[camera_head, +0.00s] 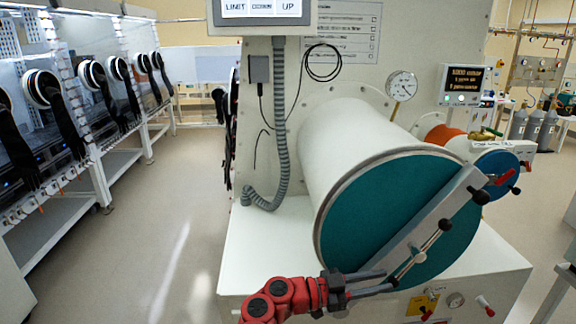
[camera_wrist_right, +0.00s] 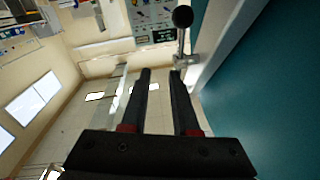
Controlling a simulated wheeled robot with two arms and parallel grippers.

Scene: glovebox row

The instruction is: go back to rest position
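My right gripper (camera_head: 388,281) reaches in from the bottom of the head view on a red arm. It is in front of the lower left part of the large teal round door (camera_head: 365,215) of the white cylindrical chamber. In the right wrist view the gripper's two dark fingers (camera_wrist_right: 160,85) stand apart with nothing between them. A black ball-ended handle (camera_wrist_right: 183,18) is beyond the fingertips, beside the teal door (camera_wrist_right: 265,100). I cannot tell whether the right finger touches the handle's metal fitting. My left gripper is not in view.
A grey bar (camera_head: 425,225) with black-knobbed levers crosses the door. A smaller blue round door (camera_head: 498,172) is at the right. A pressure gauge (camera_head: 402,86) sits above the chamber. Gloveboxes with black gloves (camera_head: 55,110) line the left. The floor (camera_head: 165,220) between is clear.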

